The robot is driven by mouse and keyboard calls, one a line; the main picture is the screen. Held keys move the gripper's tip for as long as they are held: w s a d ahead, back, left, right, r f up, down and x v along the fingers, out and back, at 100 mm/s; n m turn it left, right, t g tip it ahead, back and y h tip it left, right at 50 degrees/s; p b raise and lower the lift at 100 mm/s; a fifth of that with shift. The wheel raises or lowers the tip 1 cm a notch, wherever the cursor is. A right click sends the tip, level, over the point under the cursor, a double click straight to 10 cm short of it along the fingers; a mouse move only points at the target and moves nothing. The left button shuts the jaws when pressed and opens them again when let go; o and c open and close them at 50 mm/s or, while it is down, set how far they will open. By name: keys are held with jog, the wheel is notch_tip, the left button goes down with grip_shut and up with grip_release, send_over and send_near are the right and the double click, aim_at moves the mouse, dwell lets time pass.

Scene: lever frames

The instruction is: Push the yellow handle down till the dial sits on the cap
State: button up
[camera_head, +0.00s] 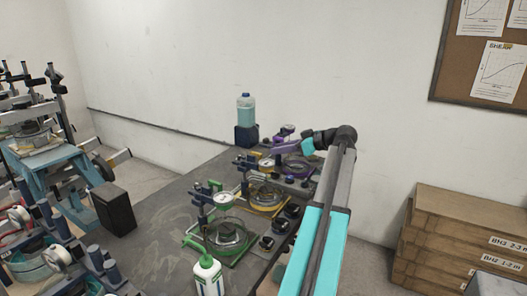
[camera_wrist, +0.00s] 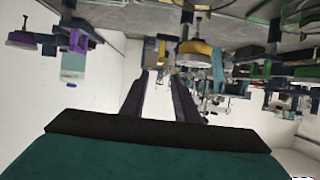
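The yellow lever frame (camera_head: 265,199) stands in the middle of the row on the dark table, between a green and a purple one. Its dial (camera_head: 266,164) is on the post above its ring.
The green frame (camera_head: 232,243) is in front and the purple frame (camera_head: 297,168) behind. A bottle (camera_head: 246,110) on a dark block is at the back, and a white bottle (camera_head: 208,277) at the front. Boxes (camera_head: 455,235) stand at the right.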

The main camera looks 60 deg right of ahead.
jog(key=p+x, duration=0.1)
jog(key=x, duration=0.7)
jog(key=shift+w+f+p, duration=0.15)
jog(key=shift+w+p, duration=0.1)
jog(key=shift+p, duration=0.15)
grip_shut()
